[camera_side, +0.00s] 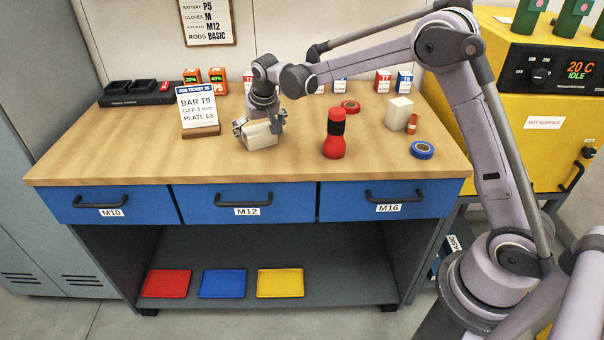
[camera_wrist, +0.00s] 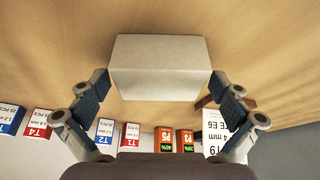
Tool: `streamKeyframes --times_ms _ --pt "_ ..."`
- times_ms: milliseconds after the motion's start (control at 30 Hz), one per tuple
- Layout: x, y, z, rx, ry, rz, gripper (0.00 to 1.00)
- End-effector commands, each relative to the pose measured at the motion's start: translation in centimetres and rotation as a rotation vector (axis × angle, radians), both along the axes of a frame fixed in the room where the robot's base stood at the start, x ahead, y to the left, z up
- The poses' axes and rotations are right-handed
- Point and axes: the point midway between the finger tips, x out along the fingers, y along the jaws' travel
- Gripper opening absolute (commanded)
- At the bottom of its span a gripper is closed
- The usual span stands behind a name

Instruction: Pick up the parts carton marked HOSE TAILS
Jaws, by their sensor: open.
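A plain cream carton (camera_side: 259,136) sits on the workbench below my gripper (camera_side: 260,122). In the wrist view the carton (camera_wrist: 158,52) lies between my gripper's fingers (camera_wrist: 160,84), one at each side of its near end. The fingers are open; I cannot tell whether they touch it. A second whitish carton (camera_side: 398,112) stands at the right of the bench. No HOSE TAILS marking is readable on either carton, so I cannot tell from lettering which one is named.
A job ticket stand (camera_side: 198,112) is just left of my gripper. A red and black torch (camera_side: 335,135), red tape roll (camera_side: 350,106), blue tape roll (camera_side: 422,150) and small orange-red item (camera_side: 411,124) are to the right. Small boxes and batteries (camera_side: 191,80) line the back. The bench front is clear.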

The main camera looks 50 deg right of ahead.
Motion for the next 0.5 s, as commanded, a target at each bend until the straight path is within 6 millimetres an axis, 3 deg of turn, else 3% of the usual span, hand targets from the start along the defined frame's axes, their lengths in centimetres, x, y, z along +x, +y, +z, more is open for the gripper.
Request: streamKeyframes --times_ms 33,200,500 --pt "-0.01 -0.01 0.01 0.0 0.0 0.0 0.94" --pt "-0.01 -0.01 0.03 0.0 0.0 0.0 0.45" --pt "-0.01 -0.01 0.06 0.0 0.0 0.0 0.45"
